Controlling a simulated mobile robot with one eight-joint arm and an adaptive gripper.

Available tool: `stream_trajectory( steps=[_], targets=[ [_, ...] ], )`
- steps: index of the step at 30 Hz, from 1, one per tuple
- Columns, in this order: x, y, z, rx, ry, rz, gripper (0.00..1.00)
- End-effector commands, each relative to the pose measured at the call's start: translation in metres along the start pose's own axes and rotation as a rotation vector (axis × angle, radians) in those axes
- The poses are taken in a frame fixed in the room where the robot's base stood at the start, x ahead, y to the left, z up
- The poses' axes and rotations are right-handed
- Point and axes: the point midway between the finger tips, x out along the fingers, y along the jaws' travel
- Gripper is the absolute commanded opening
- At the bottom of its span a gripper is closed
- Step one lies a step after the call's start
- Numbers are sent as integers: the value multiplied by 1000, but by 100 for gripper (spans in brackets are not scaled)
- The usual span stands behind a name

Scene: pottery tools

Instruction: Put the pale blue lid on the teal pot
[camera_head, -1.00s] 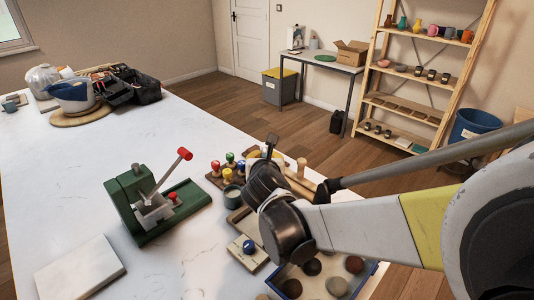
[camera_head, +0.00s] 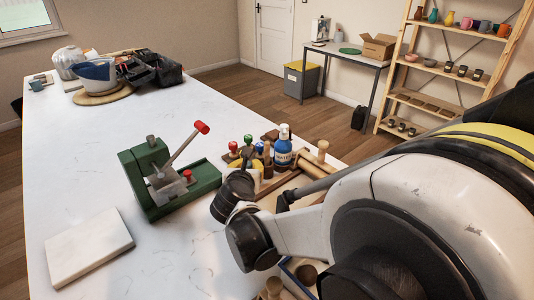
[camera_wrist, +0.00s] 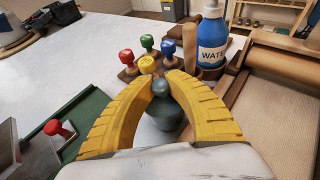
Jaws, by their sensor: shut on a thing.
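My gripper (camera_wrist: 160,84) has yellow ribbed fingers, shut on the small rounded blue-grey knob of the lid (camera_wrist: 161,88) in the wrist view. The teal pot (camera_wrist: 165,116) shows as a dark teal rounded body just below the knob, between the fingers. The fingers hide much of the lid and pot, so I cannot tell whether the lid rests on the rim or hangs just above it. In the head view my wrist covers the pot and lid.
A green press with a red-knobbed lever (camera_head: 165,180) stands left of my gripper. Coloured stamps (camera_wrist: 147,42) and a blue water bottle (camera_wrist: 212,40) stand just beyond it. A wooden roller (camera_wrist: 284,58) lies to the right.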

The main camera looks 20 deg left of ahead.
Motion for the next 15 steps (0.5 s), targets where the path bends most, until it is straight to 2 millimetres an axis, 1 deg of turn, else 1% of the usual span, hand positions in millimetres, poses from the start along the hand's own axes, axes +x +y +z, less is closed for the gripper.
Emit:
stream_trajectory(
  steps=[3,7,8,9,10,15],
  targets=[
    [0,0,1,0,0,0,0],
    [1,0,-3,0,0,0,0],
    [1,0,-3,0,0,0,21],
    [1,0,-2,0,0,0,33],
    [1,0,-2,0,0,0,37],
    [1,0,-2,0,0,0,37]
  ],
)
